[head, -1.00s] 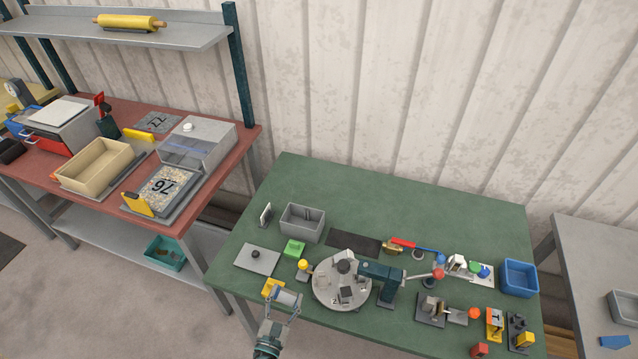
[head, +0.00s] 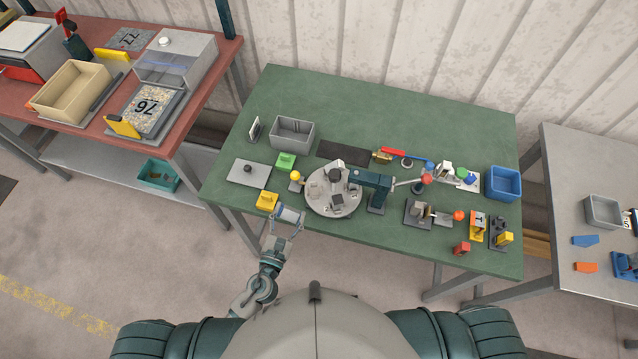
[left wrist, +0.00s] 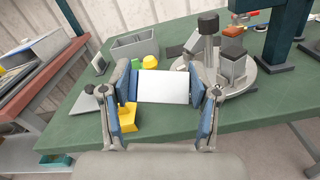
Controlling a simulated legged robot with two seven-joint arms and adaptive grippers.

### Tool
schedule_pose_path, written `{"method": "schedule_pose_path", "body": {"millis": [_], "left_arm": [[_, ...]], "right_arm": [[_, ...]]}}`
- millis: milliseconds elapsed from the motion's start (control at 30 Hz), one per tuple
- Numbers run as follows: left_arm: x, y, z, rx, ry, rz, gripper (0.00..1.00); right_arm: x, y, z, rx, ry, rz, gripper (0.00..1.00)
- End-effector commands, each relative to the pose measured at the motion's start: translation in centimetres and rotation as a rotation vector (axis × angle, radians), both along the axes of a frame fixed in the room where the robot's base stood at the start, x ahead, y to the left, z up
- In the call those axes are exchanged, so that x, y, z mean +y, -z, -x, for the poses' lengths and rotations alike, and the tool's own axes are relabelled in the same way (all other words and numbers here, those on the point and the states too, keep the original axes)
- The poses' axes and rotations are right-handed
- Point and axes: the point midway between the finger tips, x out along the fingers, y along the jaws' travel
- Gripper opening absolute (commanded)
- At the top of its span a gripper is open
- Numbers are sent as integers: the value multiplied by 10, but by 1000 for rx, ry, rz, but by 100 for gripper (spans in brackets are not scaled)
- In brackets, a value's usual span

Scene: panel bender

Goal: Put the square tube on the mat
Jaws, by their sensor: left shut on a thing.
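My left gripper (head: 289,217) is shut on a pale grey piece, which looks like the square tube (head: 291,213). It is held at the front edge of the green table, left of the round turntable. In the left wrist view the tube (left wrist: 162,87) shows as a plain light face between the two blue-padded fingers. A dark flat mat (head: 343,152) lies toward the back of the table, right of the grey bin, with nothing seen on it. My right gripper is not in view.
The turntable fixture (head: 333,205) with its teal arm (head: 372,180) stands between the gripper and the mat. A yellow block (head: 267,201), a green block (head: 286,160) and a grey bin (head: 292,133) are to the left. Red and blue tools (head: 400,153) lie right of the mat.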

Motion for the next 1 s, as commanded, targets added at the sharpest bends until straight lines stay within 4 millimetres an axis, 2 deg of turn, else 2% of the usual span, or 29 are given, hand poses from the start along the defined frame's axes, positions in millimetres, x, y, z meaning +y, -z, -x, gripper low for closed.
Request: {"method": "schedule_pose_path", "body": {"millis": [100, 200, 567, 667, 1000], "left_arm": [[-24, 8, 22, 11, 66, 2, 18], [-33, 11, 31, 13, 93, 3, 18], [-36, 11, 30, 13, 100, 2, 18], [-38, 11, 16, 11, 99, 1, 18], [-55, 20, -75, 11, 98, 2, 17]], "right_arm": [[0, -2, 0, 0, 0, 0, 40], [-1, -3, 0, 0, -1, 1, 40], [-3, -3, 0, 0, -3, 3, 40], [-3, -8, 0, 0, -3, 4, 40], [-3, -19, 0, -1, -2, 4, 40]]}}
